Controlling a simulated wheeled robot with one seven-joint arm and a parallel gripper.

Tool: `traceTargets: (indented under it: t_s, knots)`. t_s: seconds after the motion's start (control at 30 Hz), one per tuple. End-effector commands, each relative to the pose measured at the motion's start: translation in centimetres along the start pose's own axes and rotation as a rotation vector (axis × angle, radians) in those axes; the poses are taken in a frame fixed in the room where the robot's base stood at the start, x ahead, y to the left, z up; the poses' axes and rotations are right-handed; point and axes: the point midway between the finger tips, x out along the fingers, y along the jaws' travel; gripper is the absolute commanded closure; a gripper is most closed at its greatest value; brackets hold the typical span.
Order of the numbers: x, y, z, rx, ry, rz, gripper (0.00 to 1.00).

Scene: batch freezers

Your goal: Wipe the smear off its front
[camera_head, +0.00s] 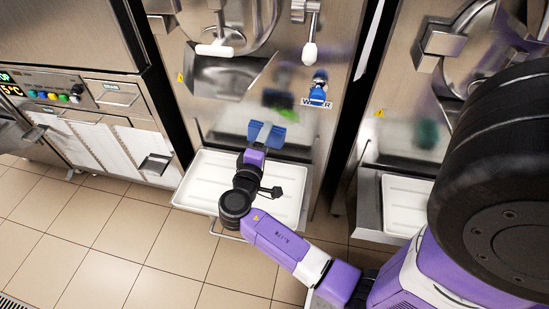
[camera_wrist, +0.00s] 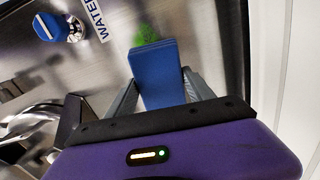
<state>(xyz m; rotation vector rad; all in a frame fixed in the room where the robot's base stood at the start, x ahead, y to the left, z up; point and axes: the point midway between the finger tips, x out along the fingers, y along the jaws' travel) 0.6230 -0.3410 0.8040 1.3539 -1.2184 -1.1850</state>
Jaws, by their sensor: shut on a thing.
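A batch freezer with a steel front (camera_head: 235,115) stands straight ahead. A green smear (camera_head: 274,98) is on its front panel, below and left of the WATER label. In the wrist view the green smear (camera_wrist: 146,34) shows just beyond the far end of a blue folded cloth or pad (camera_wrist: 157,72). My gripper (camera_wrist: 163,90) is shut on this blue pad, with a finger on each side. In the head view the blue pad (camera_head: 268,134) is below the smear, close to the panel. I cannot tell whether it touches the panel. The pad may hide part of the smear.
A white tray (camera_head: 207,182) juts out under my gripper. A blue-handled tap (camera_head: 318,88) and the WATER label (camera_head: 315,103) are up right. A spout chute (camera_head: 225,77) is up left. A second freezer (camera_head: 400,95) at right bears a dark green patch (camera_head: 427,133). Tiled floor is clear at left.

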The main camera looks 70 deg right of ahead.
Motion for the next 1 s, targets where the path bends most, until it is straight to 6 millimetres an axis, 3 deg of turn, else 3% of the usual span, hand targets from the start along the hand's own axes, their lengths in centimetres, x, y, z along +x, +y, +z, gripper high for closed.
traceTargets:
  t_s: [0.27,1.0]
  knots:
    - [-0.9,1.3,-0.9,-0.001,0.044,0.068,0.77]
    - [4.8,1.8,-1.2,-0.002,0.043,0.067,0.77]
